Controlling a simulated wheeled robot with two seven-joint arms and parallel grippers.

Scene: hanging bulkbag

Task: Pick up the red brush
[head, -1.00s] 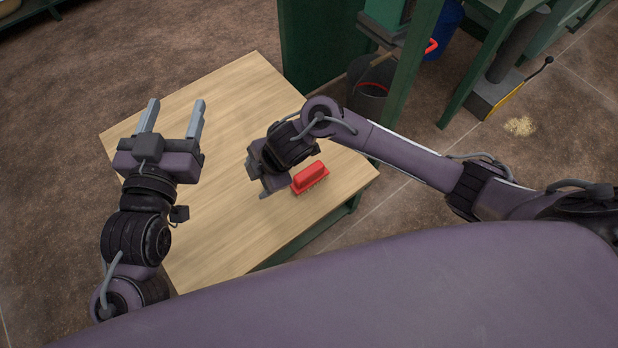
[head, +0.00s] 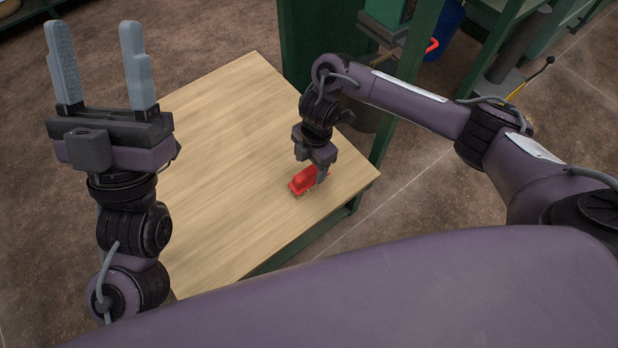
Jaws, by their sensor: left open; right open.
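The red brush (head: 302,181) lies on the wooden table (head: 230,140) near its right corner, red back up and bristles down. My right gripper (head: 320,178) points down right over the brush, its fingers covering part of the brush's right half. It is open; I cannot tell whether the fingers touch the brush or stand on both sides of it. My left gripper (head: 103,65) is open and empty, raised high at the left with its fingers pointing up, away from the brush.
A green metal frame (head: 405,90) stands just behind the table's right side. A blue bucket (head: 445,30) and a yellow-edged tool (head: 517,91) are further back on the floor. The table top left of the brush is bare.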

